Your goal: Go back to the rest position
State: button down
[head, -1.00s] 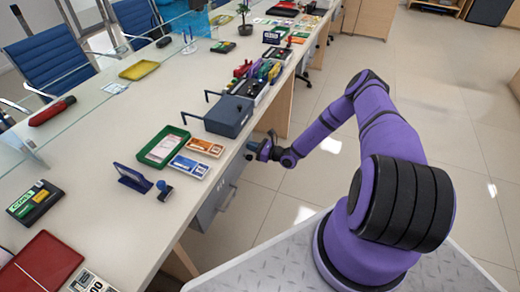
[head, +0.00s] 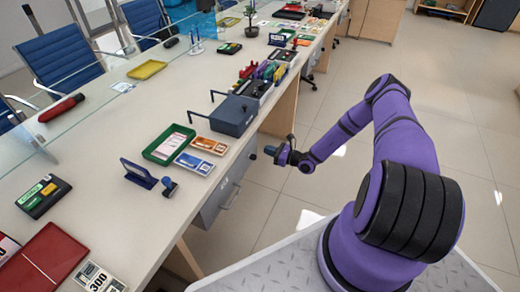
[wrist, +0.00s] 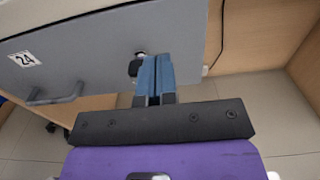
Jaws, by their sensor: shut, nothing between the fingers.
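My gripper (head: 272,152) is at the end of my purple arm, beside the counter's front edge and lower than its top in the head view. In the wrist view my gripper (wrist: 155,75) has its two blue fingers together with nothing between them. They point toward a grey drawer front (wrist: 110,45) marked 24, near a small dark lock-like part (wrist: 136,66). I cannot tell whether the fingertips touch it. The drawer front also shows in the head view (head: 225,185) below the counter top and looks closed.
The counter (head: 110,130) carries a green tray (head: 168,145), a blue-grey box (head: 233,116), a blue stand (head: 138,173) and a red folder (head: 40,262). A drawer handle (wrist: 55,97) sticks out at left in the wrist view. Tiled floor (head: 300,185) lies open right of the counter.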

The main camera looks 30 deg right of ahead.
jog(key=v, duration=0.7)
jog(key=shift+s+d, duration=0.2)
jog(key=s+a+r+n+g+h, duration=0.15)
jog(key=a+r+n+g, duration=0.35)
jog(key=r, duration=0.8)
jog(key=s+a+r+n+g, duration=0.2)
jog(key=r+n+g, duration=0.45)
jog(key=r, duration=0.75)
jog(key=s+a+r+n+g+h, duration=0.1)
jog(key=a+r+n+g, duration=0.25)
jog(key=r+n, duration=0.7)
jog(key=s+a+r+n+t+h, duration=0.1)
jog(key=s+a+r+h, duration=0.1)
jog(key=s+r, duration=0.5)
jog(key=s+a+r+n+t+h, duration=0.1)
jog(key=s+a+r+h, duration=0.3)
jog(key=r, duration=0.6)
jog(key=s+d+r+n+t+h, duration=0.1)
jog(key=s+r+n+t, duration=0.1)
jog(key=s, duration=0.6)
jog(key=s+d+r+n+t+h, duration=0.1)
jog(key=s+r+n+t, duration=0.1)
jog(key=s+r, duration=0.3)
jog(key=s, duration=0.3)
jog(key=shift+s+h, duration=0.15)
jog(key=shift+h, duration=0.1)
